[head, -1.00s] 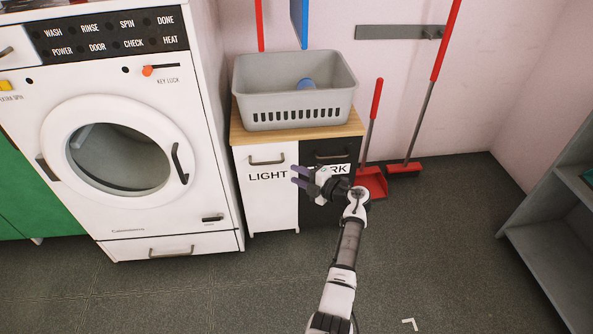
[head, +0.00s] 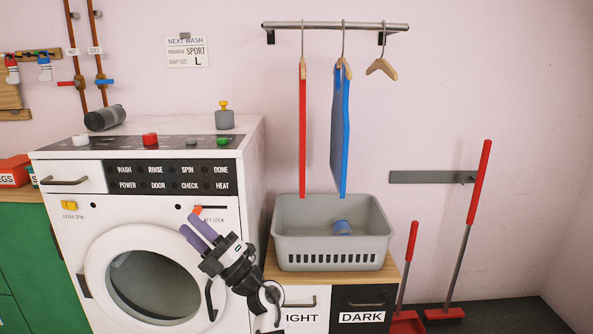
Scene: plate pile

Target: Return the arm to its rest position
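My gripper (head: 197,232) shows in the head view in front of the washing machine (head: 75,226), near the right side of its round door. Its two purple-grey fingers point up and to the left and stand apart with nothing between them. My arm comes up from below, in front of the right edge of the machine. The upper part of the door's handle shows beside the gripper. I cannot tell from this view whether the gripper touches the machine.
A grey basket (head: 330,247) with a blue item in it stands on the LIGHT and DARK cabinet (head: 390,296), right of my gripper. Red and blue cloths hang from a rail (head: 335,26) above. A red broom (head: 470,220) and a dustpan stand at the right wall.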

